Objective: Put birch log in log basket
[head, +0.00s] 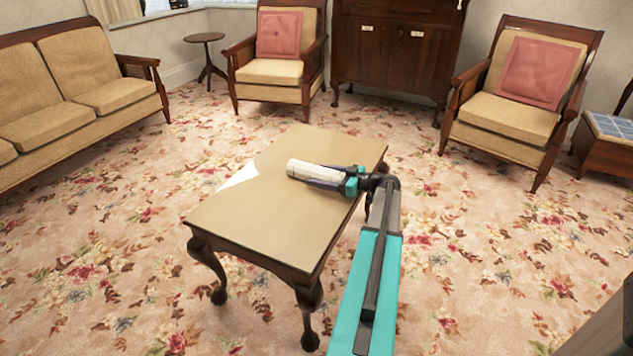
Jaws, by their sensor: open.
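The pale birch log (304,168) is over the coffee table (250,212) in the head view, and I cannot tell for sure whether it rests on the top. It lies roughly lengthwise along my gripper (322,175), which reaches in from the right side of the table. My gripper is open, with its dark fingers around the right part of the log. One finger shows along the near side, and the log's right end is partly hidden. No log basket is in view.
A white sheet-like patch (240,175) shows at the table's left edge. A sofa (70,95) stands at the left, armchairs (278,70) (510,120) and a dark cabinet (395,50) at the back. The flowered carpet (470,260) is clear around the table.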

